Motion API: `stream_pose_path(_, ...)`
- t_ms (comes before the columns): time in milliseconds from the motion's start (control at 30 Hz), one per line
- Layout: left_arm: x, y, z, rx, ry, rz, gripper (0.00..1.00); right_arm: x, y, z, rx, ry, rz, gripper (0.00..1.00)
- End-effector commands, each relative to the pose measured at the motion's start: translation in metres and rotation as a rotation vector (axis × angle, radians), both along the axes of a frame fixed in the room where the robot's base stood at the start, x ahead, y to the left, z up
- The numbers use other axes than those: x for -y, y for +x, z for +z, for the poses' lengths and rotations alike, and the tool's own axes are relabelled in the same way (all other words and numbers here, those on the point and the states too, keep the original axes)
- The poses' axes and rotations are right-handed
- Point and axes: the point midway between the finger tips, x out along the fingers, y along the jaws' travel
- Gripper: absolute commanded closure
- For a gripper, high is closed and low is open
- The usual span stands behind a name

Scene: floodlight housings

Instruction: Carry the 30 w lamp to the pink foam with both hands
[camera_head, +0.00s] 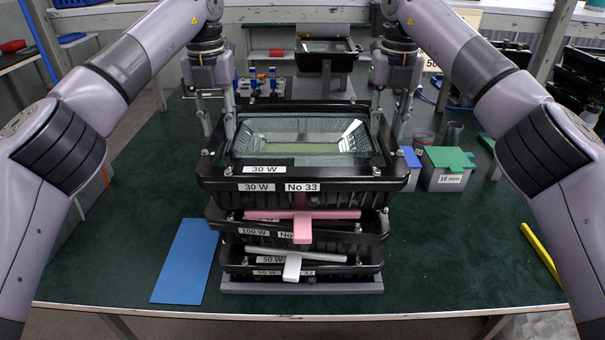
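The 30 W lamp (265,187), a black floodlight housing with a glass front and labels "30 W" and "No 33", lies glass up on top of a stack of housings. My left gripper (219,134) points down at its left edge, fingers apart. My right gripper (389,134) points down at its right edge, fingers also apart. I cannot tell whether any finger touches the lamp. No pink foam sheet is clear to see; a pink T-shaped piece (303,230) shows at the stack's front, just below the lamp.
A 100 W housing (225,222) and a 50 W housing (240,262) lie below the lamp. A blue sheet (185,262) lies left on the green table. Grey boxes (446,178) and a yellow strip (541,256) are right. Another lamp (327,58) stands behind.

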Motion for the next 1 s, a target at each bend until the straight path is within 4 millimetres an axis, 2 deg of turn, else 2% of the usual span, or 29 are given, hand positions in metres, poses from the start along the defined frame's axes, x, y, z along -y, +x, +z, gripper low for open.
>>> stream_pose_path(200, 0.001, 0.0, 0.0, 0.0, 0.0, -0.001, 0.57, 0.0, 0.0, 0.001, 0.0, 0.001, 0.001, 0.57)
stream_pose_path(567, 0.001, 0.0, 0.005, 0.001, -0.001, -0.001, 0.57, -0.001, 0.0, 0.001, 0.0, 0.001, 0.002, 0.57)
stream_pose_path(900, 0.002, 0.001, 0.053, 0.003, -0.001, 0.001, 0.57, -0.001, 0.0, 0.001, 0.0, 0.001, 0.002, 0.57)
stream_pose_path(1000, 0.002, 0.001, 0.058, -0.002, 0.001, 0.0, 0.57, -0.001, 0.0, 0.001, 0.0, 0.001, 0.002, 0.57)
